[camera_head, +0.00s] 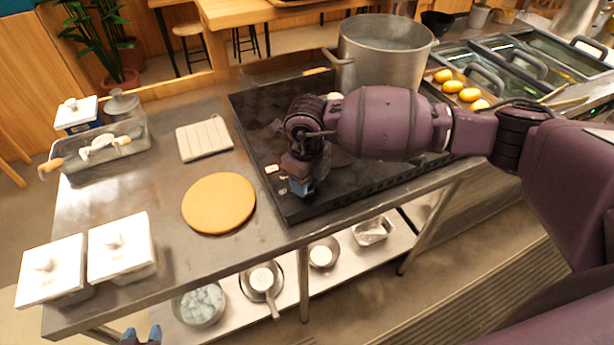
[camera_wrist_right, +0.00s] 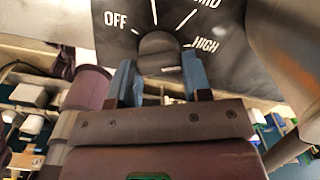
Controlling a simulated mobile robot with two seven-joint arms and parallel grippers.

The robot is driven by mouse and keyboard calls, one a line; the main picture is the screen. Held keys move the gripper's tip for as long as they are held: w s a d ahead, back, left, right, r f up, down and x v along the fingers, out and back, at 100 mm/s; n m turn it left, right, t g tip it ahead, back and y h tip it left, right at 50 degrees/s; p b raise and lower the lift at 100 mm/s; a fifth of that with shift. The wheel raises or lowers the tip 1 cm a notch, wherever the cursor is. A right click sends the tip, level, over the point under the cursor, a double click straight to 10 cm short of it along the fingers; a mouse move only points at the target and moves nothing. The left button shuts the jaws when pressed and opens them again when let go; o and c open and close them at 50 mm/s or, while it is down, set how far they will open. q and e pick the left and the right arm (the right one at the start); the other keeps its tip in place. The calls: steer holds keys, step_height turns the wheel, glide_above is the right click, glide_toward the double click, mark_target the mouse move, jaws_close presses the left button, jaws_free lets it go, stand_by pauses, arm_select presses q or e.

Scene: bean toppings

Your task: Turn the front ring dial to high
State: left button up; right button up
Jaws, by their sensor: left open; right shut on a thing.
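In the right wrist view, a dark round dial (camera_wrist_right: 158,46) sits on a black panel marked OFF, a partly cut-off MID, and HIGH. My right gripper (camera_wrist_right: 160,84) has its blue fingers on either side of the dial and is shut on it. I cannot tell clearly which mark the dial points to. In the head view, my right gripper (camera_head: 300,187) is at the front left of the black cooktop (camera_head: 262,112) and hides the dial. My left gripper (camera_head: 141,337) is open and empty at the bottom edge, in front of the counter.
A large steel pot (camera_head: 385,65) stands on the back of the cooktop. A round wooden board (camera_head: 218,203), a pale square pad (camera_head: 204,139) and lidded white containers (camera_head: 122,246) are on the steel counter (camera_head: 160,190). Pans (camera_head: 261,282) and bowls lie on the shelf below.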

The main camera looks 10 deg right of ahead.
steer(key=shift+m, duration=0.5)
steer(key=o, duration=0.9)
step_height(320, 180, up, 11)
steer(key=shift+f, duration=0.1)
stand_by(0.6)
